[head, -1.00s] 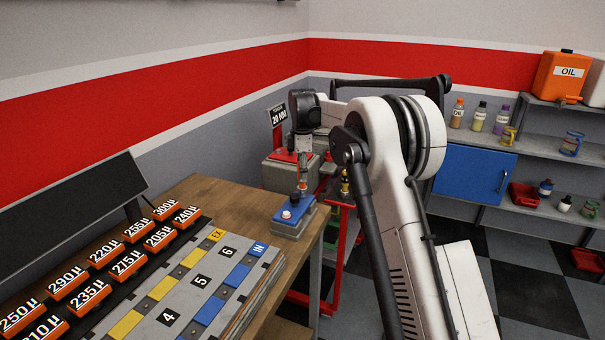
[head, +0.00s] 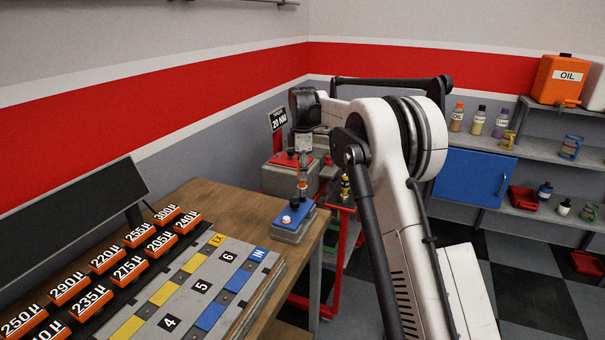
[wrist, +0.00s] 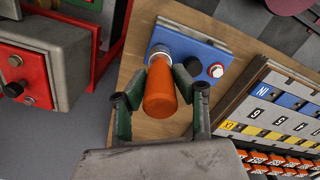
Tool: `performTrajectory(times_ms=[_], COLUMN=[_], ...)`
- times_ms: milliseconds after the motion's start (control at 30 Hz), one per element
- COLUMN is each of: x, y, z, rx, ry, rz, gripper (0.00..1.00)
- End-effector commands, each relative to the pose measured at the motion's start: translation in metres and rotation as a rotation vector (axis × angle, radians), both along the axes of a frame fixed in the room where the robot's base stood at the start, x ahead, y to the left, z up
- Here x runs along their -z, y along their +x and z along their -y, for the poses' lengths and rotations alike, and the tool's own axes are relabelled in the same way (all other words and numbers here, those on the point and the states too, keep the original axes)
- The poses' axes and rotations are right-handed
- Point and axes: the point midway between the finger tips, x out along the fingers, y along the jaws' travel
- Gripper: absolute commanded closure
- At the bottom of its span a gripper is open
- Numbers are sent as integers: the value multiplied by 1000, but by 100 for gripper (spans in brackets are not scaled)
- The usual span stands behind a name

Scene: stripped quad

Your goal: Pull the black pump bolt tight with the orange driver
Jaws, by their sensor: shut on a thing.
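My gripper (wrist: 160,88) is shut on the orange driver (wrist: 161,98), with one finger on each side of its handle. The driver also shows upright in the head view (head: 305,172), below my gripper (head: 304,157). Its lower end is at the blue-topped block (head: 281,232) on the bench, by a silver round part (wrist: 165,53); I cannot tell whether it is seated or just above. A red-fronted grey unit (wrist: 40,58) stands at the left of the wrist view, with silver bolt heads and a black round part (wrist: 13,89). I cannot identify the black pump bolt surely.
The block has a white button (wrist: 215,70) and a black round part (wrist: 193,65). A numbered plate (head: 180,292) and orange number tags (head: 128,269) lie on the wooden bench (head: 226,203). A "20 NM" sign (head: 278,118) stands behind. A red stand (head: 338,255) is beside the bench.

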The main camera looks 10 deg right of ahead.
Motion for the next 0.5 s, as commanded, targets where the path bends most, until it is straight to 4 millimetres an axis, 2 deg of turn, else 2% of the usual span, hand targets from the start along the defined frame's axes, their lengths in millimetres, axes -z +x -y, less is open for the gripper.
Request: performTrajectory(times_ms=[500], x=[-18], y=[0], z=[0], rx=[0], ry=[0], rz=[0], gripper=[100])
